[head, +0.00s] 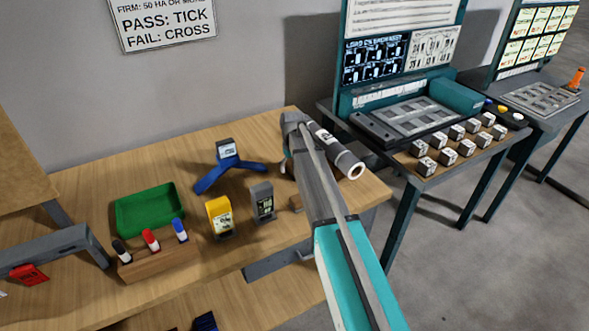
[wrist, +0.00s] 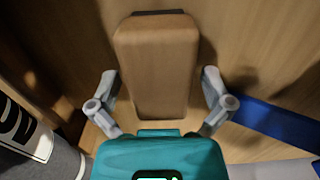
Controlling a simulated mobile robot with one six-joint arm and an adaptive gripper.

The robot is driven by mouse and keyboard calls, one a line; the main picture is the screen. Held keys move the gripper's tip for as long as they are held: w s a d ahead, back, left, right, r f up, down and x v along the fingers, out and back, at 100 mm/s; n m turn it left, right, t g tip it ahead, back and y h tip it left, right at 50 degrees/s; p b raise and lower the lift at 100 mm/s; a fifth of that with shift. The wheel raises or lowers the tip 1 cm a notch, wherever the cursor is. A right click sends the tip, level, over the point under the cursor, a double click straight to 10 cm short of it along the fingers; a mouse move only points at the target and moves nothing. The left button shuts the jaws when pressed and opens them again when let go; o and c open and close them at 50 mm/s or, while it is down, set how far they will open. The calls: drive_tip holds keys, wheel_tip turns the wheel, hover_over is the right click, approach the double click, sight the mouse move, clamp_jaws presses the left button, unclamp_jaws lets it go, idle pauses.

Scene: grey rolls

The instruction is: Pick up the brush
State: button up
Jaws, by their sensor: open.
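The brush (wrist: 157,62) shows in the wrist view as a smooth, rounded wooden block with a dark strip at its far end. It lies on the wooden bench top. My gripper (wrist: 160,88) is open, with one grey finger on each side of the block and a visible gap at both sides. Whether the fingertips reach down to its height I cannot tell. In the head view my arm hides the gripper and most of that spot.
A grey roll (head: 337,152) lies right of my arm; a blue-legged stand (head: 226,168) is left. The bench's right edge is close.

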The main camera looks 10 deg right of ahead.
drive_tip(key=c, duration=1.2)
drive_tip(key=shift+r, duration=0.1)
wheel_tip(320, 180, up, 3)
drive_tip(key=p, duration=0.3)
drive_tip(key=s+r+p, duration=0.9)
drive_tip(key=s+p, duration=0.1)
drive_tip(key=s, duration=0.4)
drive_tip(key=shift+a+r, duration=0.2)
drive_tip(key=shift+r, duration=0.2)
